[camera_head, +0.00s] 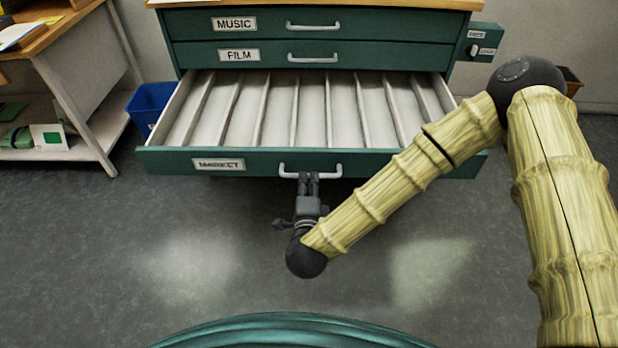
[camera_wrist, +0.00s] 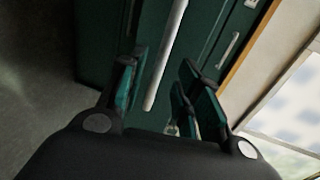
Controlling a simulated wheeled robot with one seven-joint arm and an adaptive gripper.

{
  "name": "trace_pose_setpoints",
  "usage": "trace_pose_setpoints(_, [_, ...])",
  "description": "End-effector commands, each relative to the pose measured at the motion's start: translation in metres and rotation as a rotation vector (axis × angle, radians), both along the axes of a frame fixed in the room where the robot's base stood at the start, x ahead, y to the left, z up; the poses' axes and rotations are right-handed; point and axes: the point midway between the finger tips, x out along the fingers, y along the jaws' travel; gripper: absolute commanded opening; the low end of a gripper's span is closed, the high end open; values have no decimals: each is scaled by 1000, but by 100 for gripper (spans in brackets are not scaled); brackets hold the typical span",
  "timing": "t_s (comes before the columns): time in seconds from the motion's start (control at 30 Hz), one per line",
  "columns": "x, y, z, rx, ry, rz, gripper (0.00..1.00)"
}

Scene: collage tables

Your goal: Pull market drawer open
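The market drawer (camera_head: 400,164) is a dark green drawer, pulled far out below the film drawer, with its white divided inside showing. Its label (camera_head: 219,164) reads MARKET. Its pale bar handle (camera_head: 332,171) is at the middle of the front. My gripper (camera_head: 308,176) is at this handle, in front of the drawer. In the wrist view my gripper (camera_wrist: 162,78) has its fingers apart. The handle (camera_wrist: 166,55) shows between them, with visible gaps on both sides. Whether a finger touches it is hard to tell.
The closed film drawer (camera_head: 390,56) and music drawer (camera_head: 390,22) are above. A small box (camera_head: 478,43) with tags is on the cabinet's right side. A blue bin (camera_head: 150,105) and a wooden table (camera_head: 45,38) stand left. The grey floor (camera_head: 200,225) in front is clear.

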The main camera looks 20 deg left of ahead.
Motion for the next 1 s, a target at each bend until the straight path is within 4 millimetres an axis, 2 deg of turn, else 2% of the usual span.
trace_pose_setpoints(0.2, [-38,-9,8,0,2,2,34])
trace_pose_setpoints(0.4, [-59,-14,12,0,2,1,34])
trace_pose_setpoints(0.6, [-66,-16,14,0,1,0,34])
trace_pose_setpoints(1.0, [-65,-16,14,0,0,-1,34])
